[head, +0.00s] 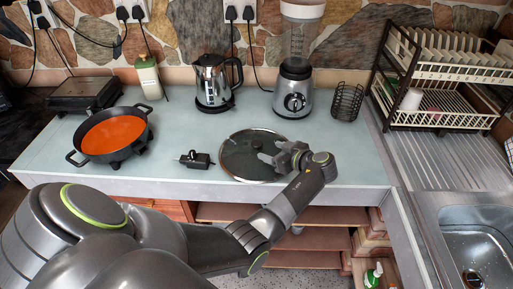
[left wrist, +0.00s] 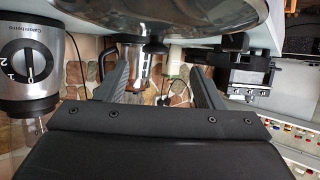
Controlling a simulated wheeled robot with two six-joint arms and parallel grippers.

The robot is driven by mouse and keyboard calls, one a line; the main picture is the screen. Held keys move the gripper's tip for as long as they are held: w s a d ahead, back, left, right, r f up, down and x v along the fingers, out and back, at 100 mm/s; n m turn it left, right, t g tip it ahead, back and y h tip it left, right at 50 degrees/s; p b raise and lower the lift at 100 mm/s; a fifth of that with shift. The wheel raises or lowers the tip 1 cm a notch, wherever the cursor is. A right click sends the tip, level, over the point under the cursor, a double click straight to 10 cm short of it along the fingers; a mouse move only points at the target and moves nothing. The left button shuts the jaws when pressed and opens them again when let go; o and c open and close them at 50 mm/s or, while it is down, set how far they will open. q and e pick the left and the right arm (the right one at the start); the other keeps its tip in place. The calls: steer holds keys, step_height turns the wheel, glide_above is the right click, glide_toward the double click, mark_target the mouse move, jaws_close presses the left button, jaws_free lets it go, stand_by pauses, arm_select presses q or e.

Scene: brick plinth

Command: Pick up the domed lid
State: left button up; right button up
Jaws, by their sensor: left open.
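The domed lid (head: 238,162) is dark glass with a pale rim and lies on the front part of the worktop, right of centre in the head view. Its curved glass also fills the top of the left wrist view (left wrist: 195,14). My left gripper (head: 266,150) is over the right half of the lid, fingers pointing left. In the left wrist view its two fingers (left wrist: 160,85) stand apart with nothing between them. The gripper covers part of the lid, and I cannot make out the lid's knob clearly. My right gripper is not in view.
A small black device (head: 195,160) lies just left of the lid. An orange-filled pan (head: 113,134) stands farther left. A kettle (head: 212,82), blender (head: 295,88) and wire holder (head: 346,101) stand behind. A dish rack (head: 440,118) and sink (head: 480,245) are right.

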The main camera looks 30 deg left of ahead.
mark_target(260, 144)
arm_select(q)
steer(key=shift+x, duration=1.1)
steer(key=shift+w+a+p, duration=0.1)
steer(key=shift+a+p, duration=0.1)
steer(key=shift+p, duration=0.1)
steer(key=shift+w+a, duration=0.1)
steer(key=shift+a, duration=0.1)
steer(key=p+x, duration=0.2)
steer(key=x, duration=0.1)
steer(key=shift+w+a+f, duration=0.15)
steer(key=shift+w+a, duration=0.15)
steer(key=shift+w+a+f, duration=0.1)
steer(key=shift+a+f, duration=0.15)
steer(key=shift+a, duration=0.2)
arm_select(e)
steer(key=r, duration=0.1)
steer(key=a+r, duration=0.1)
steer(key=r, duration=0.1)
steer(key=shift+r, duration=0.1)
arm_select(q)
jaws_close()
steer(key=shift+w, duration=0.1)
